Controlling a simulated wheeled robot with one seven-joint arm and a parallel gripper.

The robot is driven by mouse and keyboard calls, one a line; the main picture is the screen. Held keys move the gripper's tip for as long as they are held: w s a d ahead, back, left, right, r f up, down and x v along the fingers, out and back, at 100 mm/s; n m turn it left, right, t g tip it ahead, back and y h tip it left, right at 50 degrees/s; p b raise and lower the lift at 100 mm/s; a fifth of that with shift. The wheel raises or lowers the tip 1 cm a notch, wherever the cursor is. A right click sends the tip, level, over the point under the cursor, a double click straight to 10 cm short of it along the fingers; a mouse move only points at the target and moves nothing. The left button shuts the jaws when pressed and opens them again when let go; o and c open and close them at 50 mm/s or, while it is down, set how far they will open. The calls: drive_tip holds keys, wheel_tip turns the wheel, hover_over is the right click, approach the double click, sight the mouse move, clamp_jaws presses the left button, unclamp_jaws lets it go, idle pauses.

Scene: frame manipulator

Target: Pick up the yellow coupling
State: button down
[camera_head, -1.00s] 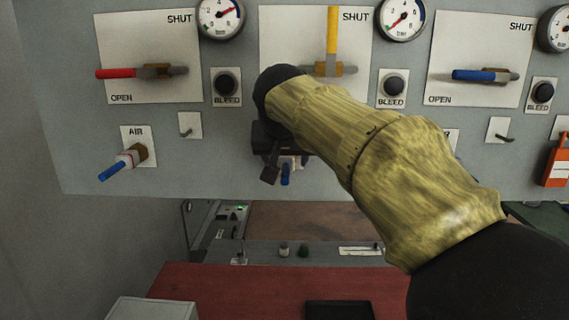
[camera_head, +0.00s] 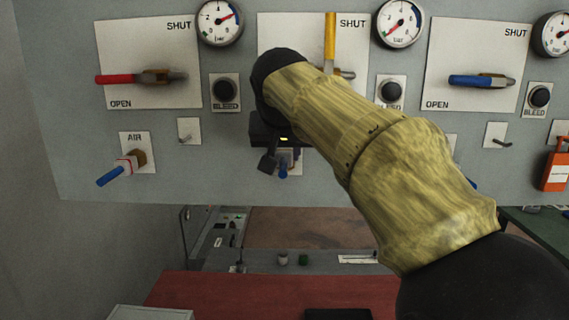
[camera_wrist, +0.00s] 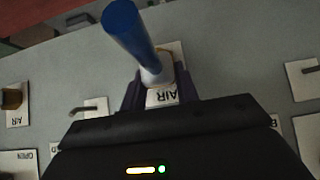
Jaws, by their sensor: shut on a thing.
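In the wrist view a coupling (camera_wrist: 154,72) with a pale collar and a thick blue hose end (camera_wrist: 125,28) stands in front of a white AIR plate (camera_wrist: 163,97). My gripper (camera_wrist: 160,82) is shut on it, one dark finger on each side. In the head view my gripper (camera_head: 275,150) is at the panel below the middle valve, and the blue hose end (camera_head: 283,168) shows beneath it. No yellow shows on the coupling; my gripper and arm hide most of it in the head view. I cannot tell whether it is still seated in its socket.
Another blue-ended coupling (camera_head: 121,171), with a white and red collar, sits in the left AIR socket. Valve handles are red (camera_head: 117,79), yellow (camera_head: 330,40) and blue (camera_head: 467,80). Small hooks (camera_head: 188,133) stick out of the panel. A red surface (camera_head: 230,288) lies below.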

sight(283, 150)
wheel_tip(283, 150, up, 4)
drive_tip(key=shift+r, duration=0.1)
drive_tip(key=shift+s+a+r, duration=0.1)
drive_tip(key=shift+s, duration=0.1)
drive_tip(key=s+b, duration=0.7)
drive_tip(key=s, duration=1.2)
drive_tip(key=shift+a, duration=0.2)
drive_tip(key=shift+s, duration=0.25)
drive_tip(key=shift+s, duration=2.35)
